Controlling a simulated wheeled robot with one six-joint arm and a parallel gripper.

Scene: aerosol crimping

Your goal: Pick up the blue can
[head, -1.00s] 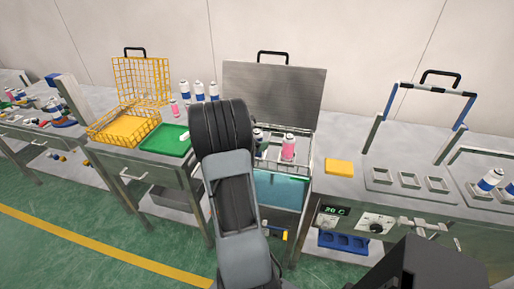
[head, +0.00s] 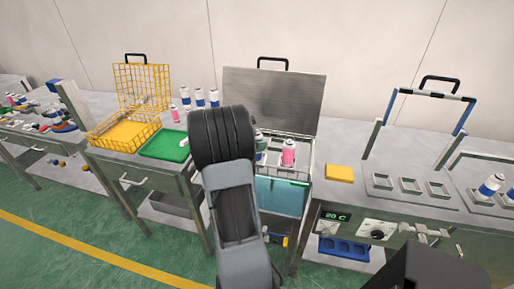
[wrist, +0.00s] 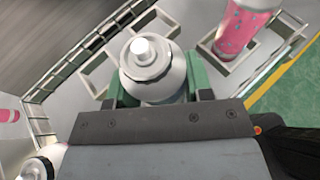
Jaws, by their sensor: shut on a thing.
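My gripper (wrist: 158,92) is shut around a can (wrist: 155,62) with a white and silver top, its green fingers on either side of it in the wrist view. The can's body is hidden below its top, so I cannot tell its colour. It is at the wire basket (head: 303,152) over the open bath; I cannot tell whether it is raised. In the head view my arm hides most of the gripper. A pink can (head: 288,153) stands in the basket to the right of it and also shows in the wrist view (wrist: 238,28).
Several white and blue cans (head: 200,97) stand behind the green tray (head: 164,146). The raised metal lid (head: 272,98) stands behind the bath. A yellow block (head: 339,173) lies on the right bench. A yellow basket (head: 123,131) is at the left.

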